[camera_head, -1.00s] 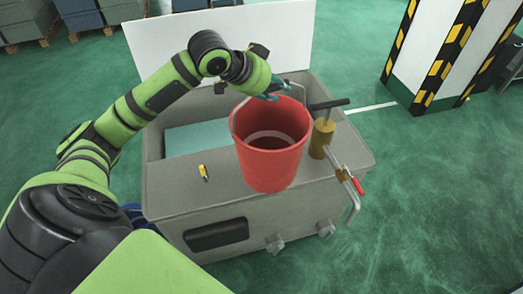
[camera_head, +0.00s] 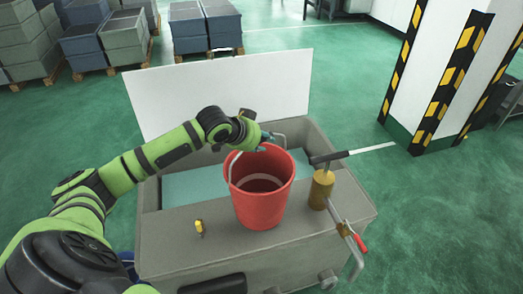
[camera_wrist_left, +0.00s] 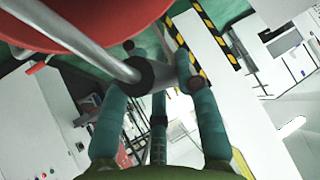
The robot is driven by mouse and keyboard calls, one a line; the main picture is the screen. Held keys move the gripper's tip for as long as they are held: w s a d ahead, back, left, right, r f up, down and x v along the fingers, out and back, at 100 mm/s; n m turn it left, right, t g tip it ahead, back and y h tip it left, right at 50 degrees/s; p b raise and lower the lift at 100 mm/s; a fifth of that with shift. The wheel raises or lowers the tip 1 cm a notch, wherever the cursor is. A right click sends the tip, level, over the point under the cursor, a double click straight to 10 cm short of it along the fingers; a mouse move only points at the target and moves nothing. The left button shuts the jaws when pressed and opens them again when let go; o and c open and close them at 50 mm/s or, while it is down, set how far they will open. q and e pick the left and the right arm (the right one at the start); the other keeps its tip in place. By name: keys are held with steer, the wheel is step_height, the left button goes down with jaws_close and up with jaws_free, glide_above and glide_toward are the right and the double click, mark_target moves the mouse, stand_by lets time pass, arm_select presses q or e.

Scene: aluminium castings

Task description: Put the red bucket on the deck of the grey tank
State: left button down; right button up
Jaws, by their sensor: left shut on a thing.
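The red bucket (camera_head: 262,200) is upright over the front deck of the grey tank (camera_head: 160,245) in the head view. Its base shows inside the deck's outline; whether it touches the deck I cannot tell. My left gripper (camera_head: 266,141) is above the bucket's far rim, shut on its wire handle. In the left wrist view my left gripper (camera_wrist_left: 160,85) closes around the handle's dark grip, and the red bucket (camera_wrist_left: 80,22) fills the top left. My right gripper is not in view.
A brass pump (camera_head: 321,190) with a black T-handle stands on the deck close right of the bucket. A small yellow tool (camera_head: 199,229) lies on the deck to the left. A white panel (camera_head: 220,95) rises behind the tank. A striped pillar (camera_head: 440,80) stands at the right.

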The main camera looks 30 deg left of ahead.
arm_select(q)
steer(key=shift+f+p, duration=0.3)
steer(key=shift+f, duration=1.4)
steer(key=c, duration=0.9)
jaws_free()
steer(key=shift+f, duration=0.1)
steer(key=shift+b+v, duration=1.25)
steer(key=shift+v, duration=4.85)
steer(key=shift+w+d, duration=0.1)
steer(key=shift+w, duration=0.05)
